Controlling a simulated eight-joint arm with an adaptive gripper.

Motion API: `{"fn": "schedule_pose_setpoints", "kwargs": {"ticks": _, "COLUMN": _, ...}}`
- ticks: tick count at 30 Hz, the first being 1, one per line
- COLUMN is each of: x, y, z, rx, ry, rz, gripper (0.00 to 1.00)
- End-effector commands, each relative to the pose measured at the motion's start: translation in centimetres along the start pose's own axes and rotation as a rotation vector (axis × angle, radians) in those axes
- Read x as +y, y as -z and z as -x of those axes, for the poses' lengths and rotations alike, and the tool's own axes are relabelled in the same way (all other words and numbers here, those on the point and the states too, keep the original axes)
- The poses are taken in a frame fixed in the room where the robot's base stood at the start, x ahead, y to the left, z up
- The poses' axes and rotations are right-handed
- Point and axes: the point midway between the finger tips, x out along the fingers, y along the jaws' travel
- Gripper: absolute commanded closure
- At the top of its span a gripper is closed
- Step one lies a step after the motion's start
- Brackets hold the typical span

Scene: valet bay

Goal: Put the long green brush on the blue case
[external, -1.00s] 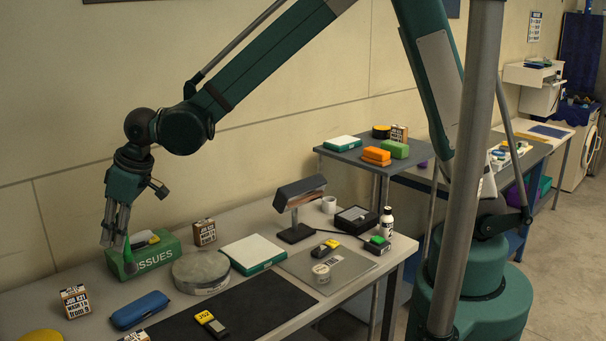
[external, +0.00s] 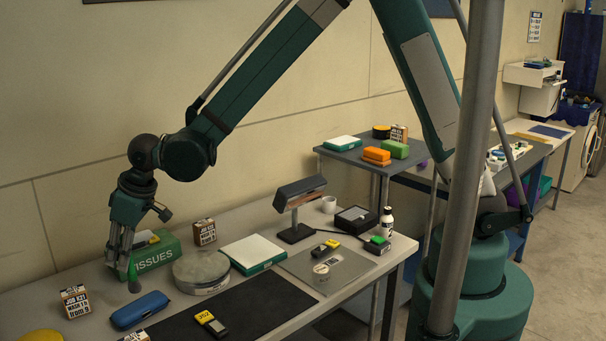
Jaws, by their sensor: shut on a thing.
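My gripper (external: 121,266) is at the left of the bench, low in front of the green tissue box. It is shut on the green brush (external: 132,270), which hangs upright with its dark end down. The brush's lower end is close behind the blue case (external: 140,310); I cannot tell whether it touches the bench. The blue case lies closed on the bench, just in front of the brush. The top of the brush is partly hidden by my fingers.
The tissue box (external: 158,253) stands right behind my gripper. A round grey tin (external: 201,272) is to the right, and a small printed box (external: 75,301) to the left. A dark mat (external: 260,305) lies front right. A lamp (external: 297,209) stands further back.

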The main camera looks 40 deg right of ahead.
Motion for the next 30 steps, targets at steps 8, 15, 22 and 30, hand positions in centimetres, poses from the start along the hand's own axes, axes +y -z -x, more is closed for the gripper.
{"fn": "schedule_pose_setpoints", "kwargs": {"ticks": 8, "x": 0.0, "y": -0.2, "z": -0.4, "rx": 0.000, "ry": 0.000, "rz": 0.000, "gripper": 0.98}}
{"fn": "schedule_pose_setpoints", "kwargs": {"ticks": 15, "x": 0.0, "y": -1.0, "z": -2.5, "rx": 0.000, "ry": 0.000, "rz": 0.000, "gripper": 0.98}}
{"fn": "schedule_pose_setpoints", "kwargs": {"ticks": 22, "x": 0.1, "y": -1.6, "z": -3.8, "rx": 0.000, "ry": 0.000, "rz": 0.000, "gripper": 0.98}}
{"fn": "schedule_pose_setpoints", "kwargs": {"ticks": 30, "x": 0.1, "y": -1.6, "z": -3.8, "rx": 0.000, "ry": 0.000, "rz": 0.000, "gripper": 0.98}}
